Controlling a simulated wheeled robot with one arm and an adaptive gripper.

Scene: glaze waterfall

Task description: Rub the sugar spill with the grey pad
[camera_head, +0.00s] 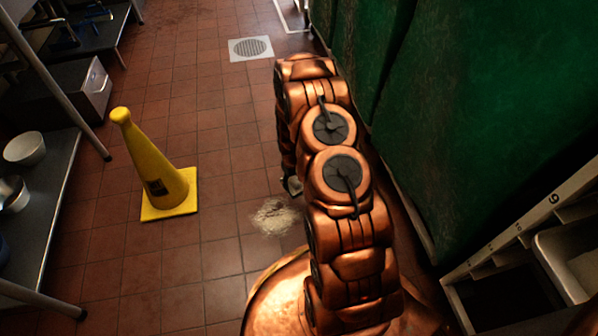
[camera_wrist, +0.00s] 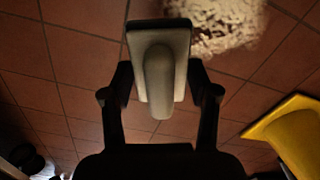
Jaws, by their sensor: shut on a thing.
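The sugar spill (camera_head: 274,216) is a pale, grainy patch on the red tile floor, left of my arm. In the wrist view the spill (camera_wrist: 226,22) is at the top, right beside the pad. The grey pad (camera_wrist: 138,38) is a light rectangular block with a rounded handle. My gripper (camera_wrist: 162,82) is shut on it, a dark finger on each side. The pad overlaps the spill's left edge in that view; I cannot tell whether it touches the floor. In the head view my arm hides most of the gripper and pad.
A yellow cone (camera_head: 152,165) stands on the floor left of the spill. A metal table with bowls (camera_head: 25,149) is at the left edge. Green panels (camera_head: 470,110) and a shelf with bins (camera_head: 565,270) line the right. A floor drain (camera_head: 250,48) lies beyond, with open tiles between.

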